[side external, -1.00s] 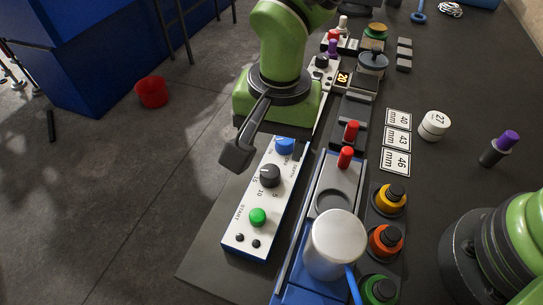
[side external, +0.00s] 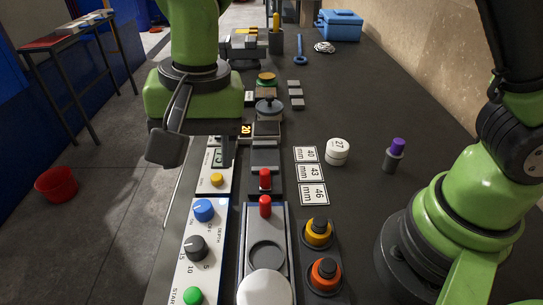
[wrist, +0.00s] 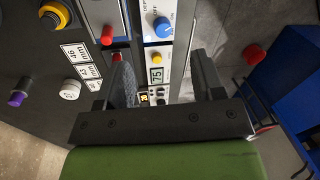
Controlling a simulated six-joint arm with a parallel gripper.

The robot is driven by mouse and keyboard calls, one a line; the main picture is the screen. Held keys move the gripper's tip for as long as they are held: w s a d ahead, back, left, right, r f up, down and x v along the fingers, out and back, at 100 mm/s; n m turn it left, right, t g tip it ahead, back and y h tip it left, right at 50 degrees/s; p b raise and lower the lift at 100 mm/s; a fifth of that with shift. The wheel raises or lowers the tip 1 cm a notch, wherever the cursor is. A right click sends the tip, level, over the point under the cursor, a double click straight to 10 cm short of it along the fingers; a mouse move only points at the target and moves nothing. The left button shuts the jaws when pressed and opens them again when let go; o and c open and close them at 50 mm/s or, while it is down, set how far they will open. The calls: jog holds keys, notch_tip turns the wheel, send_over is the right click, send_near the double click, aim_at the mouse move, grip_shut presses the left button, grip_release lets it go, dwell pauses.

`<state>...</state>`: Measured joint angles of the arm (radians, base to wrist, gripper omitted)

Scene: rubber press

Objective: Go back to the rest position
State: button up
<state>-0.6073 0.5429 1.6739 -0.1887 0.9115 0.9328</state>
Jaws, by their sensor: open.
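My gripper (side external: 197,150) has a green body with two dark fingers spread apart. It is open, with nothing between the fingers. In the side view it hangs at the upper left, in front of the far part of the control panels (side external: 188,275). In the wrist view the two fingers (wrist: 163,65) stand apart, with a panel bearing a green display reading 75 (wrist: 156,75) and a yellow button (wrist: 157,57) seen between them. I cannot tell the exact height of the fingers above the panels.
The press slide, with a red knob (side external: 265,206) and a white round part (side external: 264,290), lies right of the panel. Yellow (side external: 318,232) and orange (side external: 325,273) knobbed pieces, size labels (side external: 311,173), a white cylinder (side external: 337,152) and a purple-topped tool (side external: 394,155) stand further right.

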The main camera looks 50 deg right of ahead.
jog(key=s+d+r+n+t+y, duration=0.1)
jog(key=s+d+r+t, duration=0.3)
jog(key=d+r, duration=0.75)
jog(key=s+d+n+t, duration=0.1)
jog(key=s+d+t, duration=0.1)
jog(key=s+d, duration=0.4)
jog(key=s, duration=0.4)
jog(key=shift+s+d+r+n, duration=0.2)
jog(key=shift+d+r+n, duration=0.05)
jog(key=shift+n, duration=0.15)
